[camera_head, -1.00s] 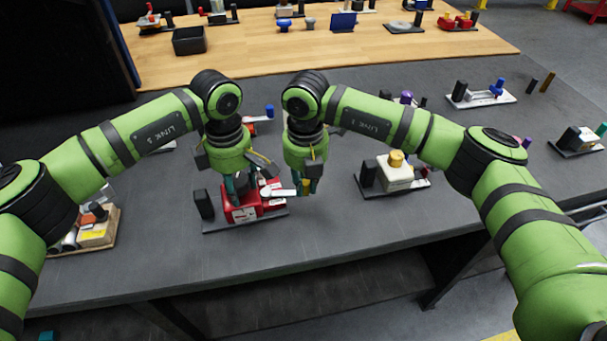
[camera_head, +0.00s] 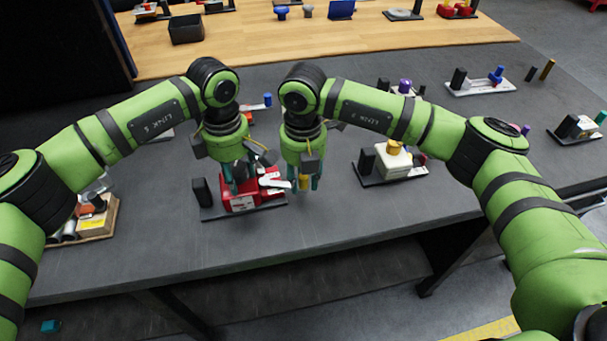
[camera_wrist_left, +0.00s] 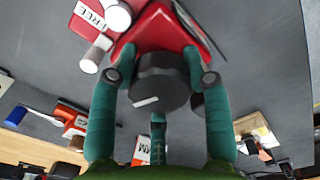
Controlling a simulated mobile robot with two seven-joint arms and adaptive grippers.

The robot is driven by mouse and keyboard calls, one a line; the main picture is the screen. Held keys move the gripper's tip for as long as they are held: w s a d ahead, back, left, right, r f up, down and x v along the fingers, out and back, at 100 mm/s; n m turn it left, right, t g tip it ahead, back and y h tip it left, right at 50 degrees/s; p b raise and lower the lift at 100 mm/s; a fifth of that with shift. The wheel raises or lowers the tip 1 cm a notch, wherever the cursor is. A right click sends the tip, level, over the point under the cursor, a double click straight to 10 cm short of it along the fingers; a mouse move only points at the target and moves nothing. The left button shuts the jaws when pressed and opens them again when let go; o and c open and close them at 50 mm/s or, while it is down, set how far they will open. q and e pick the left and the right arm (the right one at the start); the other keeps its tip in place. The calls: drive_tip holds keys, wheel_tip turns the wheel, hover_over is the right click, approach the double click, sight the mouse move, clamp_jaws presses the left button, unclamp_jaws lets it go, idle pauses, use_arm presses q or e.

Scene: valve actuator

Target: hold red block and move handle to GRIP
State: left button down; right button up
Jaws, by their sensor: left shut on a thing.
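The red block (camera_head: 238,202) stands on a dark base plate on the grey table, at the centre left of the head view. My left gripper (camera_head: 241,183) reaches down over it, shut on it. The left wrist view shows the red block (camera_wrist_left: 160,28) between its teal fingers, with a round black knob (camera_wrist_left: 160,82) in front. The white handle (camera_head: 272,183) sticks out to the right of the block. A "FREE" label (camera_wrist_left: 90,15) shows; GRIP is not readable.
A black post (camera_head: 202,192) stands left of the block. A white block with a yellow knob (camera_head: 394,160) stands to the right on its own plate. A box of parts (camera_head: 98,218) sits at far left. The table front is clear.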

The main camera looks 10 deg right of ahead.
drive_tip(key=shift+w+r, duration=0.1)
drive_tip(key=shift+r, duration=0.3)
wheel_tip(320, 180, up, 11)
drive_tip(key=shift+r, duration=0.2)
drive_tip(key=shift+c, duration=0.4)
